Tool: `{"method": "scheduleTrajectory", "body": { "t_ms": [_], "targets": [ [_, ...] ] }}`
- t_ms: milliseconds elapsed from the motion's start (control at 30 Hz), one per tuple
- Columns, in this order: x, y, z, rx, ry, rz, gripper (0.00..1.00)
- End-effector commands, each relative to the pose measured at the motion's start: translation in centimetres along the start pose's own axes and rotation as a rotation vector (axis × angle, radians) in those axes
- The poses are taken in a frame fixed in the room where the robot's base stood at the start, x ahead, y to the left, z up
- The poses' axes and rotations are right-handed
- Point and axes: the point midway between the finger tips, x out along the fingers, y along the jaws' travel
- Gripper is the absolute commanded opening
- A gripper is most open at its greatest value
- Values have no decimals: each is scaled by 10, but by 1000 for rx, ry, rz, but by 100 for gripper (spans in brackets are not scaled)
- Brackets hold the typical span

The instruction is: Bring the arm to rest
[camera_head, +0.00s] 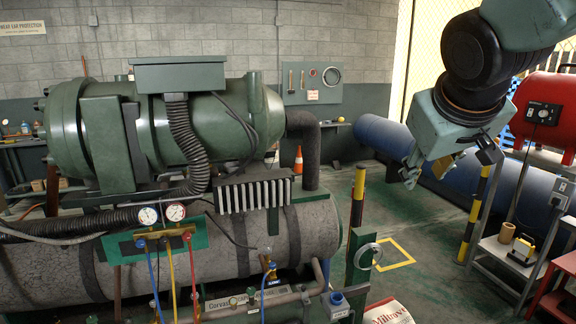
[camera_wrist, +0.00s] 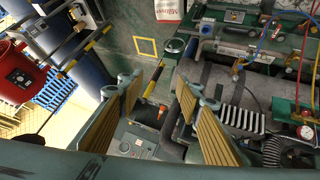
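My gripper (camera_head: 448,166) hangs at the upper right in the head view, above the floor and clear of the machinery. It points downward and holds nothing. In the wrist view my gripper (camera_wrist: 160,90) shows two fingers with ribbed tan pads, spread well apart with only background between them. The arm comes in from the top right corner of the head view.
A green compressor (camera_head: 160,130) sits over a grey tank (camera_head: 322,235) at left, with gauges (camera_head: 162,214) and coloured hoses. A blue cylinder (camera_head: 385,138) lies behind my gripper. A red tank (camera_head: 545,105) and trolley (camera_head: 505,253) stand right. Striped posts (camera_head: 474,218) rise from the floor.

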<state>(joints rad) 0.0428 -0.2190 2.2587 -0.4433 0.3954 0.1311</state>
Motion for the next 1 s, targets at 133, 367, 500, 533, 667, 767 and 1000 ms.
{"method": "scheduleTrajectory", "body": {
  "t_ms": [133, 367, 500, 533, 667, 767, 1000],
  "targets": [
    [-23, -9, 36, 34, -47, -14, 32],
    [-56, -27, 92, 83, -122, -47, 32],
    [-76, -41, 126, 111, -168, -73, 32],
    [-80, -45, 134, 117, -178, -80, 32],
    [-98, -59, 166, 139, -220, -108, 32],
    [-112, -71, 191, 157, -252, -133, 32],
    [-142, -101, 245, 189, -322, -195, 32]
  ]
}}
